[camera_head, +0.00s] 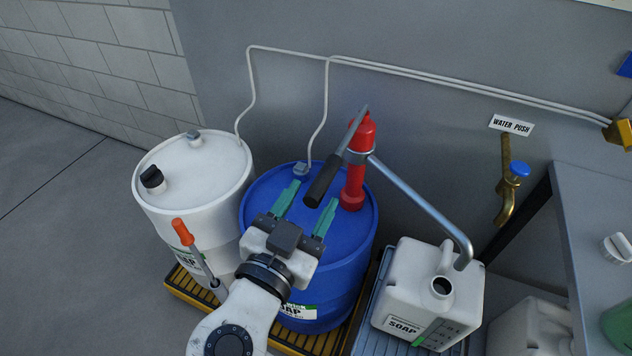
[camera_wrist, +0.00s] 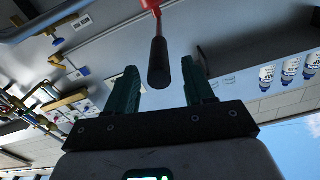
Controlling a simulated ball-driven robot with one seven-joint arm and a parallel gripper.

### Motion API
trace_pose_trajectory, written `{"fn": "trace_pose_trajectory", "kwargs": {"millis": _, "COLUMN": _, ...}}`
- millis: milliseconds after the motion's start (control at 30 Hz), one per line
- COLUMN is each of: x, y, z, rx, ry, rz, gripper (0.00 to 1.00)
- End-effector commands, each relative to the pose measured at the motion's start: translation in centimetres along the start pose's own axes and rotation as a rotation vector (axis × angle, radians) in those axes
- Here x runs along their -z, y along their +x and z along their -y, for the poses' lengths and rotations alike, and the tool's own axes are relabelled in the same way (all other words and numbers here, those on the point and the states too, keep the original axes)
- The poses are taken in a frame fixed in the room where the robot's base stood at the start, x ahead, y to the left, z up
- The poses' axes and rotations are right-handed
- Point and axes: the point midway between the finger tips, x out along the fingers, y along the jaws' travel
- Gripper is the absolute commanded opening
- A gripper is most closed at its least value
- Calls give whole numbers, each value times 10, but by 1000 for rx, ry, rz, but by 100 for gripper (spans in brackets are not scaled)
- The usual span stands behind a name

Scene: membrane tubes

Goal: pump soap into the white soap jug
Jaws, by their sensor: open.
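A blue soap drum (camera_head: 262,205) stands against the grey wall, with a red hand pump (camera_head: 354,175) on its lid. The pump's lever ends in a black grip (camera_head: 322,182), and its metal spout (camera_head: 425,208) reaches right and bends down at the white soap jug (camera_head: 412,282). The jug's round mouth is uncapped; the spout end is beside it, behind the mouth in this view. My gripper (camera_head: 307,204) is open in front of the pump, its green fingers pointing towards the grip. In the wrist view the black grip (camera_wrist: 158,64) shows between the open fingers (camera_wrist: 160,85), touching neither visibly.
A white drum (camera_head: 185,175) stands left, with an orange-handled tool (camera_head: 183,232) before it. Both drums stand on a yellow-edged pallet (camera_head: 180,291). A brass tap (camera_head: 506,190) and a grey bench (camera_head: 590,200) are at right; another white jug (camera_head: 530,330) is below. Floor at left is clear.

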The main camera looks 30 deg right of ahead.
Motion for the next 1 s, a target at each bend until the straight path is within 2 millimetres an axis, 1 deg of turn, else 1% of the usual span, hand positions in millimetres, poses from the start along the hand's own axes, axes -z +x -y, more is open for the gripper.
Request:
{"fn": "trace_pose_trajectory", "kwargs": {"millis": 33, "x": 1, "y": 8, "z": 0, "rx": -2, "ry": -1, "rz": 0, "gripper": 53}}
{"fn": "trace_pose_trajectory", "kwargs": {"millis": 100, "x": 1, "y": 18, "z": 0, "rx": -2, "ry": -1, "rz": 0, "gripper": 53}}
{"fn": "trace_pose_trajectory", "kwargs": {"millis": 233, "x": 0, "y": 29, "z": 0, "rx": -1, "ry": 0, "rz": 0, "gripper": 53}}
{"fn": "trace_pose_trajectory", "kwargs": {"millis": 367, "x": 0, "y": 34, "z": 0, "rx": 0, "ry": 0, "rz": 0, "gripper": 53}}
{"fn": "trace_pose_trajectory", "kwargs": {"millis": 600, "x": -1, "y": 34, "z": 0, "rx": 1, "ry": 0, "rz": 1, "gripper": 53}}
{"fn": "trace_pose_trajectory", "kwargs": {"millis": 667, "x": -1, "y": 34, "z": 0, "rx": 1, "ry": 0, "rz": 1, "gripper": 48}}
{"fn": "trace_pose_trajectory", "kwargs": {"millis": 1000, "x": 0, "y": 34, "z": 0, "rx": 1, "ry": 0, "rz": 1, "gripper": 15}}
